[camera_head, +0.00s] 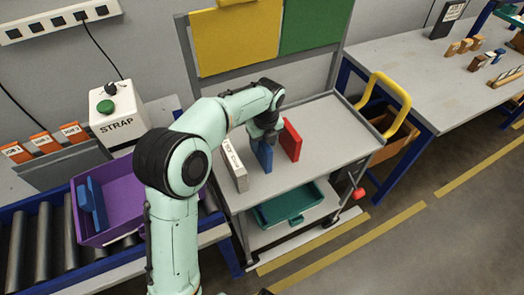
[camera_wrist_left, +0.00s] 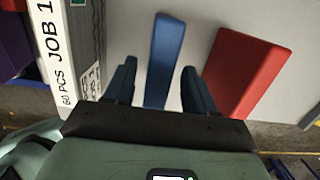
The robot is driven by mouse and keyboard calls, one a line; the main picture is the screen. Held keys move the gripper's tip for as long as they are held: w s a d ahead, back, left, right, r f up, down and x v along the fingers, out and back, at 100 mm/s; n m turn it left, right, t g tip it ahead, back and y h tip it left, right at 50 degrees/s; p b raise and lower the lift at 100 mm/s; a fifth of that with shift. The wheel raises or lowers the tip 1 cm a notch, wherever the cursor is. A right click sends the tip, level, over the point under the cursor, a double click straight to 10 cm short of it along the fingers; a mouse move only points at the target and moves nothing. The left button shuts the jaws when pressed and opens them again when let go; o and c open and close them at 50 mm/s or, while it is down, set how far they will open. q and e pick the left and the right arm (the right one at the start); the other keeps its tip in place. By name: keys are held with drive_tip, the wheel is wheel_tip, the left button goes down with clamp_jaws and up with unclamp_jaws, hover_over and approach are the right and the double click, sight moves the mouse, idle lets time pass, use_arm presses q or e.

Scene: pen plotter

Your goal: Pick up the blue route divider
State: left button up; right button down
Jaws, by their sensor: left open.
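The blue route divider (camera_head: 262,155) stands upright on the cart's grey top, between a white labelled block and a red divider. My left gripper (camera_head: 264,133) is above it, coming down from the arm. In the left wrist view, the blue divider (camera_wrist_left: 164,55) lies between the two dark fingers of the left gripper (camera_wrist_left: 160,85), which are open with a gap on each side. I cannot tell whether the fingertips reach down beside it. The right gripper is not in view.
The red divider (camera_head: 291,140) stands close on the right. The white JOB 1 block (camera_head: 234,165) stands on the left. The cart top (camera_head: 330,130) is clear to the right, with a yellow handle (camera_head: 393,100) beyond. A purple bin (camera_head: 122,200) sits on the rollers.

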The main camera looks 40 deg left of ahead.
use_arm(q)
drive_tip(key=f, duration=0.3)
drive_tip(key=shift+a+f, duration=0.35)
drive_tip(key=shift+f, duration=0.05)
clamp_jaws()
drive_tip(key=shift+r, duration=0.1)
